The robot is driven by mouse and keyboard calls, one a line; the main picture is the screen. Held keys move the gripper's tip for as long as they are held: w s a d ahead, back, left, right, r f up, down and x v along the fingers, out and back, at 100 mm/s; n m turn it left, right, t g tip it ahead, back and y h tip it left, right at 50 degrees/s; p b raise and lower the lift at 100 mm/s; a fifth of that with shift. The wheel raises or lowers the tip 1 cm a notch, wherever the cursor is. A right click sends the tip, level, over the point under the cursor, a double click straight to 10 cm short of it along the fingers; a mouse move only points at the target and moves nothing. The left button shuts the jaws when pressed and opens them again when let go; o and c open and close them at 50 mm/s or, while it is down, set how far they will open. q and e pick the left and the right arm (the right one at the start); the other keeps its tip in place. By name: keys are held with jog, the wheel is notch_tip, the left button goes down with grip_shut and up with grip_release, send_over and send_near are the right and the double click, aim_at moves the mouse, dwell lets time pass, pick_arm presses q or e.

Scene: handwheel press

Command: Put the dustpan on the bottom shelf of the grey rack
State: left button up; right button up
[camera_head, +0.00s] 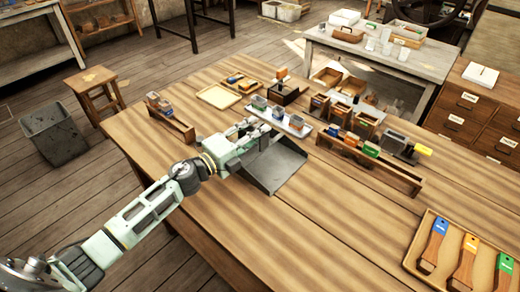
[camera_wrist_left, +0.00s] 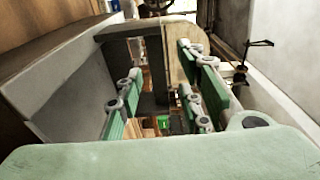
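The grey metal dustpan (camera_head: 278,168) is on the wooden table, with its pan toward the front. It may be resting on the top or slightly raised; I cannot tell which. My left gripper (camera_head: 250,130) is at its rear left and covers where a handle would be. In the left wrist view, my gripper's green fingers (camera_wrist_left: 160,85) stand apart with a visible gap. I see nothing clearly clamped between them. A grey panel, likely the dustpan (camera_wrist_left: 60,85), is close on the left there. My right gripper is out of view. I cannot identify the grey rack.
Behind the dustpan stands a white tray (camera_head: 284,122) with small boxes. A wooden rack of boxes (camera_head: 370,165) is to the right, and a tray of brushes (camera_head: 415,262) at the front right. A bin (camera_head: 54,134) and stool (camera_head: 94,85) stand left. The table's front middle is clear.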

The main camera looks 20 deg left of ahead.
pick_arm(q)
jog(key=shift+w+d, duration=0.25)
jog(key=shift+w, duration=0.25)
grip_shut()
dwell(0.3)
